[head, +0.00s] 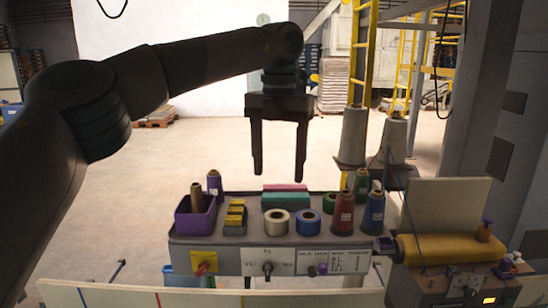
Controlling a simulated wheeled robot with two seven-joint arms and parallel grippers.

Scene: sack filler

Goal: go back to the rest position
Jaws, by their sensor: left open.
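My left arm comes in from the left across the upper picture. My left gripper (278,178) hangs with its two fingers pointing down, apart and with nothing between them. It is above the grey bench (215,254) and its tray top, close over the pink and teal blocks in the picture; the exact height cannot be told. My right gripper does not show.
On the bench top are a purple bin (195,222), a white roll (277,222), a blue roll (308,222) and several thread cones such as the red one (342,214). A machine with a yellow roller (450,248) stands at right. Open floor lies behind.

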